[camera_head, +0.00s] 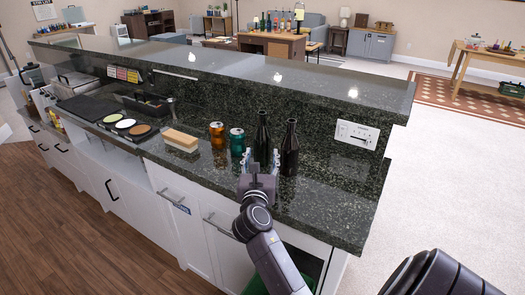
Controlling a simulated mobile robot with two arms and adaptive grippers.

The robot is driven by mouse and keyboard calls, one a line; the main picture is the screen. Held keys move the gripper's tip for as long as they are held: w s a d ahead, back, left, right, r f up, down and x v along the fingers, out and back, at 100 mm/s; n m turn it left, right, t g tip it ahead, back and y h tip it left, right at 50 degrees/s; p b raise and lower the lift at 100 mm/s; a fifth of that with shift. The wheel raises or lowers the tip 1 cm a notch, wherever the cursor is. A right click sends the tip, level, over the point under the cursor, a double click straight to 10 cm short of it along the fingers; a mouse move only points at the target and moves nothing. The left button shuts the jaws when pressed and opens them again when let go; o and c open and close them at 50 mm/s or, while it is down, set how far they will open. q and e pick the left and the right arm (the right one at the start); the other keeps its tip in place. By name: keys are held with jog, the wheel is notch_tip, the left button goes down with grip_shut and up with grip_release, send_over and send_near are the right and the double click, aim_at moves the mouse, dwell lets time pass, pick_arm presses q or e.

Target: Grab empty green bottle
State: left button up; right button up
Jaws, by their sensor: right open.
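Two dark glass bottles stand upright on the black-green speckled counter (335,215). The left bottle (263,132) looks very dark green; the right bottle (290,145) looks dark brown or black. The shade of each is hard to tell. My right gripper (262,160) is open, its fingers pointing away from me toward the left bottle. Its fingers hide part of that bottle's lower body; I cannot tell whether they touch it. The right bottle stands just right of the fingers. My left gripper is not in view.
An orange can (217,134) and a teal can (237,141) stand left of the bottles. A raised ledge (250,68) runs behind. The counter's right end is clear.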

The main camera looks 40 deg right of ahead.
aim_at(261, 146)
jog(key=x, duration=0.7)
jog(key=shift+w+r, duration=0.25)
jog(key=shift+r, duration=0.05)
jog(key=c, duration=1.1)
